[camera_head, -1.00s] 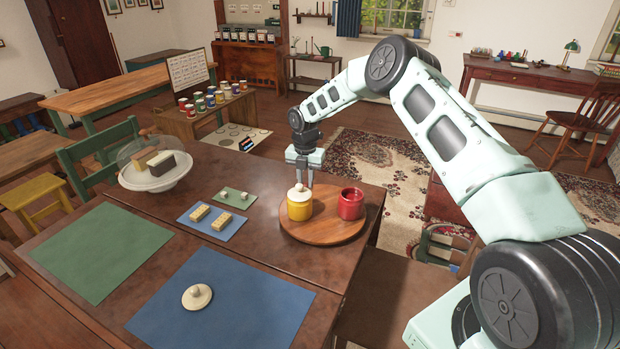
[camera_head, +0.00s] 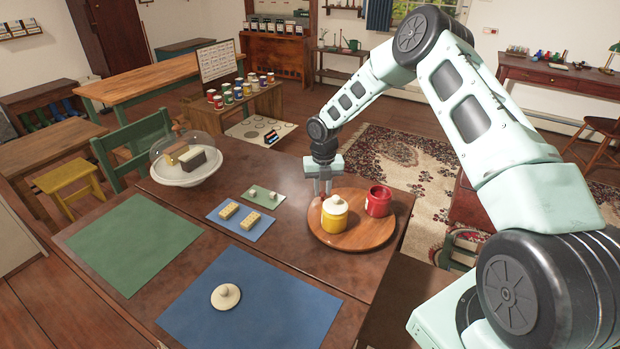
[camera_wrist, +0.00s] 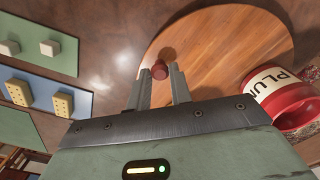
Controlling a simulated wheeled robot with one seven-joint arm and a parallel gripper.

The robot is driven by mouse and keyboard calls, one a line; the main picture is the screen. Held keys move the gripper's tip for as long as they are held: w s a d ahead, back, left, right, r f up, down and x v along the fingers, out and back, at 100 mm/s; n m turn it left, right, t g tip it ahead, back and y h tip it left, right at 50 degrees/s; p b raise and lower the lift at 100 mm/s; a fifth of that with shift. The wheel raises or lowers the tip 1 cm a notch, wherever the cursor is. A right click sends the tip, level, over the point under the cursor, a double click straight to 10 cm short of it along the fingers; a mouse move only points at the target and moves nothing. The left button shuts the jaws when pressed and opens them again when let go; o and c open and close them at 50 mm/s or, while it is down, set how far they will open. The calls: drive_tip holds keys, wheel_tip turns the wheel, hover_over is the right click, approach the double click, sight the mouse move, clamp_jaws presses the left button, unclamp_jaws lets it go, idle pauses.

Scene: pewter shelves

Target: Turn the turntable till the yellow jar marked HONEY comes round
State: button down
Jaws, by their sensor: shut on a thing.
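The round wooden turntable (camera_head: 352,240) lies on the dark table. A yellow jar (camera_head: 334,218) with a cream lid stands on its front left part; no label on it is readable. A red jar (camera_head: 378,204) stands at the back right. In the wrist view the red jar (camera_wrist: 290,101) shows a label reading PLUM, partly cut off. My gripper (camera_head: 322,189) is at the turntable's back left edge, beyond the yellow jar. In the wrist view my gripper (camera_wrist: 161,80) is shut on a small reddish knob (camera_wrist: 160,72) at the turntable's rim.
Left of the turntable lie a blue mat (camera_head: 226,230) with yellow blocks, a small green mat (camera_head: 251,197) with pale pieces, and a clear-domed dish (camera_head: 187,181). A larger blue mat (camera_head: 270,315) carries a round cream lid (camera_head: 226,297). A large green mat (camera_head: 135,245) is bare.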

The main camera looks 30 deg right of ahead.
sight(316, 208)
drive_tip(key=shift+s+a+r+n+p, duration=0.1)
drive_tip(key=shift+s+a+n+p, duration=0.3)
drive_tip(key=shift+a+n, duration=0.35)
drive_tip(key=shift+s+a+n+p, duration=0.7)
drive_tip(key=shift+a+n, duration=0.15)
drive_tip(key=shift+n, duration=0.5)
drive_tip(key=shift+a, duration=0.1)
drive_tip(key=c, duration=1.3)
unclamp_jaws()
drive_tip(key=shift+o, duration=0.2)
wheel_tip(316, 208, up, 17)
drive_tip(key=b, duration=0.1)
drive_tip(key=shift+r, duration=0.15)
